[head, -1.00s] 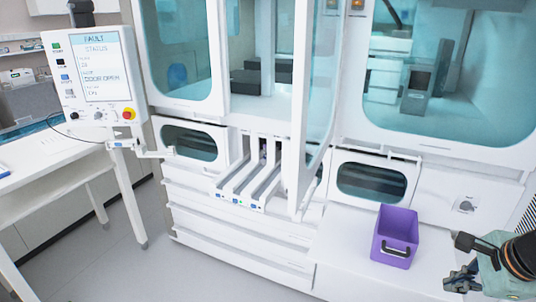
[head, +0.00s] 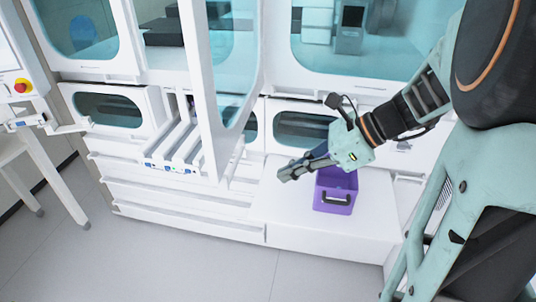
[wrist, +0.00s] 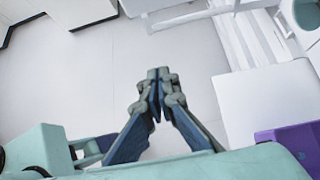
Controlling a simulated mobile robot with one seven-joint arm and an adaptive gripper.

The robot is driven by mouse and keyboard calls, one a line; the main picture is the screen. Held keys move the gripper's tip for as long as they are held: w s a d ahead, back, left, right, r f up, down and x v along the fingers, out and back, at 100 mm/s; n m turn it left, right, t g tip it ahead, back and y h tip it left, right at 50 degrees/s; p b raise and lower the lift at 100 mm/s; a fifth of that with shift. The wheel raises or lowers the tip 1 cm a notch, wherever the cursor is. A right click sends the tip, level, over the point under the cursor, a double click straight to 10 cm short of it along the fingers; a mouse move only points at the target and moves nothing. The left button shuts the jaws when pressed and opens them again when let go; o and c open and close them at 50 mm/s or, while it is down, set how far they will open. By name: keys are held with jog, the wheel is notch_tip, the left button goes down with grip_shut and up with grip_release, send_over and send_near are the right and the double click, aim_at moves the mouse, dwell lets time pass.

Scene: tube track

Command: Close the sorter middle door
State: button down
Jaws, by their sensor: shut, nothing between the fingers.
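The sorter middle door (head: 212,95) is a white-framed, teal-glazed panel in the head view. It stands open, swung out toward me from the sorter front, with its lower corner hanging in front of the tube tracks. My gripper (head: 282,173) is to the right of the door's lower end and apart from it, above the white ledge. Its fingers are closed together and empty. The wrist view shows the shut fingertips (wrist: 158,75) over the pale floor, pointing away from the camera.
A purple bin (head: 336,192) with a dark handle stands on the white ledge (head: 290,215), just beside my gripper. The tube tracks (head: 175,150) lie left of the door. A control panel (head: 15,70) is at the far left. The floor in front is clear.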

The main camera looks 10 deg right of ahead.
jog(key=w+a+f, duration=0.3)
jog(key=a+f, duration=0.2)
jog(key=a, duration=0.5)
jog(key=shift+p, duration=0.45)
jog(key=shift+w+a+f, duration=0.1)
